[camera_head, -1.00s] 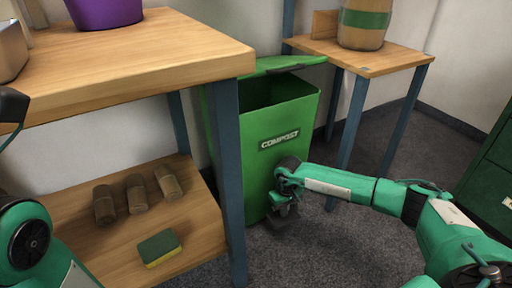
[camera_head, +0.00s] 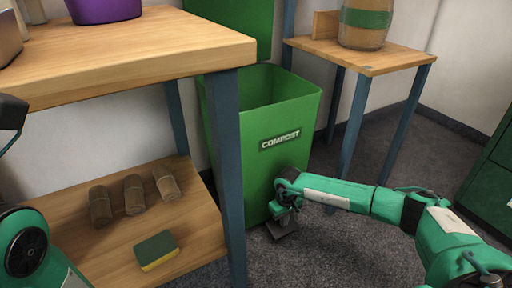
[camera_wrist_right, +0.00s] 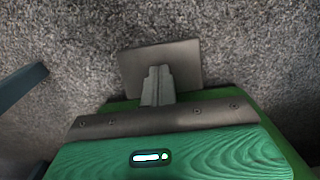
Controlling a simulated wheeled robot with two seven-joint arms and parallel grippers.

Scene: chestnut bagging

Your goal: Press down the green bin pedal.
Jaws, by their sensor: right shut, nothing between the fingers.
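The green compost bin (camera_head: 262,150) stands on the carpet between the two tables. Its lid (camera_head: 240,22) stands upright behind the open top. The bin's pedal (camera_head: 286,234) is a flat grey plate low at the front; it also shows in the right wrist view (camera_wrist_right: 190,62). My right gripper (camera_head: 287,222) is shut and empty, pointing down at the pedal. In the right wrist view its fingertips (camera_wrist_right: 157,75) overlap the plate and appear to press on it. My left arm (camera_head: 25,245) shows at the left edge, but its gripper is out of view.
A wooden table (camera_head: 130,50) with a purple container (camera_head: 103,10) stands at the left. Its lower shelf (camera_head: 75,225) holds several brown cylinders and a sponge (camera_head: 156,250). A small table (camera_head: 385,58) with a barrel (camera_head: 365,22) stands right of the bin. Carpet is clear between them.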

